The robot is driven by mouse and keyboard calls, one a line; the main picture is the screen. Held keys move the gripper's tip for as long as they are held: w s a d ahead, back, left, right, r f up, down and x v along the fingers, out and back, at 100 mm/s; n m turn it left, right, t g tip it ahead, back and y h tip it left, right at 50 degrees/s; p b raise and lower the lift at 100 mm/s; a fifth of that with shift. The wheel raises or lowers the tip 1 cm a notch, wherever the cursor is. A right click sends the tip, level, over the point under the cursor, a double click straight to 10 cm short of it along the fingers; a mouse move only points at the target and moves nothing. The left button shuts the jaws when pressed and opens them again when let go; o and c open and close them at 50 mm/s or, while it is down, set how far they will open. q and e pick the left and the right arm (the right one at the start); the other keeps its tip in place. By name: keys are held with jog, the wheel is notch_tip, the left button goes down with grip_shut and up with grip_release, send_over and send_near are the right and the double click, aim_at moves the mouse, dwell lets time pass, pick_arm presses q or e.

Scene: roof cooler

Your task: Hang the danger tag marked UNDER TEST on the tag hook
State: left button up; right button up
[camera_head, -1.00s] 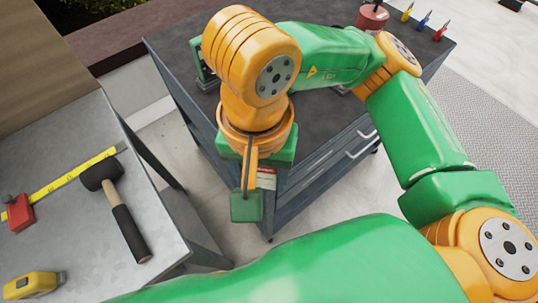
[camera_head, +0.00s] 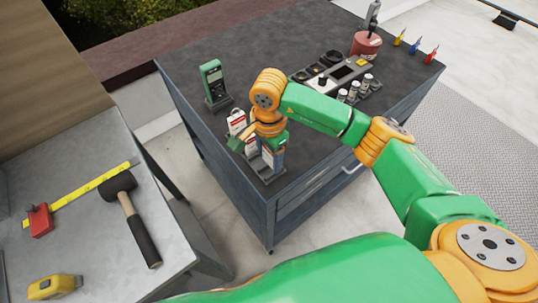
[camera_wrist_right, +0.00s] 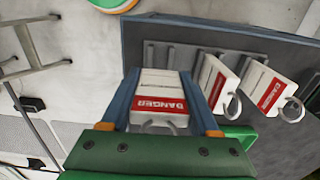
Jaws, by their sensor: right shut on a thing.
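My right gripper (camera_head: 268,158) is over the near left corner of the dark cabinet top. In the wrist view its two blue fingers (camera_wrist_right: 163,103) are shut on a white and red danger tag (camera_wrist_right: 158,100), one finger on each side. Two more danger tags (camera_wrist_right: 217,82) (camera_wrist_right: 265,88) with metal hooks stand in the grey rack (camera_wrist_right: 178,55) to the right. In the head view the tags (camera_head: 237,122) show beside the wrist. The small print is too small to read, so I cannot tell which one says UNDER TEST. I cannot make out the tag hook. My left gripper is not in view.
A green meter (camera_head: 213,83) stands behind the tags. A grey tray (camera_head: 345,80) with vials and a red container (camera_head: 366,45) are further right on the cabinet (camera_head: 300,45). A side table (camera_head: 90,240) at left holds a mallet (camera_head: 130,215) and tape measure (camera_head: 55,287).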

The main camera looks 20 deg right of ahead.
jog(key=shift+f, duration=0.75)
jog(key=shift+f+b, duration=0.6)
jog(key=shift+b, duration=0.05)
jog(key=o, duration=1.3)
jog(key=shift+r, duration=0.1)
jog(key=shift+o, duration=0.2)
jog(key=shift+r, duration=0.1)
